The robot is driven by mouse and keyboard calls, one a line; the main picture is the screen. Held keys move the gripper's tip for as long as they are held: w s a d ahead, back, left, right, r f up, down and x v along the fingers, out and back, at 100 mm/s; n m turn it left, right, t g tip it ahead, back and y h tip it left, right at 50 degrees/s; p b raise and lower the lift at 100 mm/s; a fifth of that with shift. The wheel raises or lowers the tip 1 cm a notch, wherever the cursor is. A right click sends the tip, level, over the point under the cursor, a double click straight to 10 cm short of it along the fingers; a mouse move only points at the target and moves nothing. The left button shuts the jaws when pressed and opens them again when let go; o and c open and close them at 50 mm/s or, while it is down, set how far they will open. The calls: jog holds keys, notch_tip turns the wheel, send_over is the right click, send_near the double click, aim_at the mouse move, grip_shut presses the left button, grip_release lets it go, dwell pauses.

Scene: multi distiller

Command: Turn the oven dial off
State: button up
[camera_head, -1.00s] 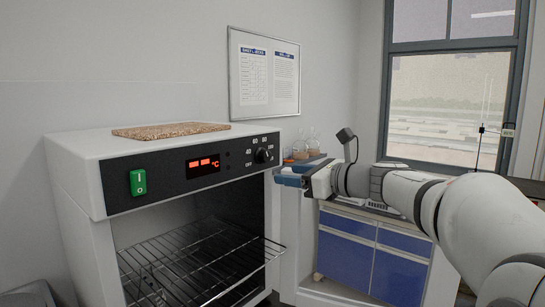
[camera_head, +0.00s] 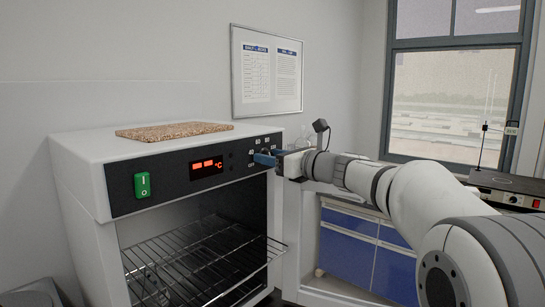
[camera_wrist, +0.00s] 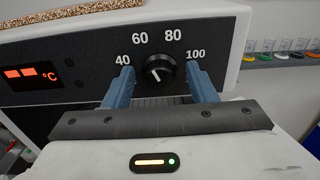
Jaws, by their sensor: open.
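The oven (camera_head: 95,170) stands at the left in the head view, with a dark front panel and a lit red display (camera_head: 206,168). The black oven dial (camera_wrist: 160,71) shows in the wrist view, ringed by the numbers 40, 60, 80 and 100. Its white mark points down and slightly left. My gripper (camera_wrist: 160,80) is open, with one blue finger on each side of the dial and gaps between them and it. In the head view my gripper (camera_head: 266,158) is at the panel's right end and mostly hides the dial.
A green switch (camera_head: 142,185) is on the panel's left. The oven's front is open, showing a wire rack (camera_head: 200,265). A cork board (camera_head: 174,131) lies on top. Blue-fronted cabinets (camera_head: 347,250) stand to the right.

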jog(key=shift+c, duration=0.3)
jog(key=c, duration=0.8)
jog(key=shift+f+n+b, duration=0.15)
jog(key=shift+n+b, duration=0.25)
jog(key=shift+b, duration=0.2)
jog(key=shift+s+f+n+b, duration=0.1)
jog(key=shift+n+b, duration=0.9)
jog(key=shift+b, duration=0.2)
jog(key=n+b, duration=0.5)
jog(key=shift+c, duration=0.2)
jog(key=n+b, duration=0.8)
jog(key=n, duration=0.2)
jog(key=shift+s+a, duration=0.1)
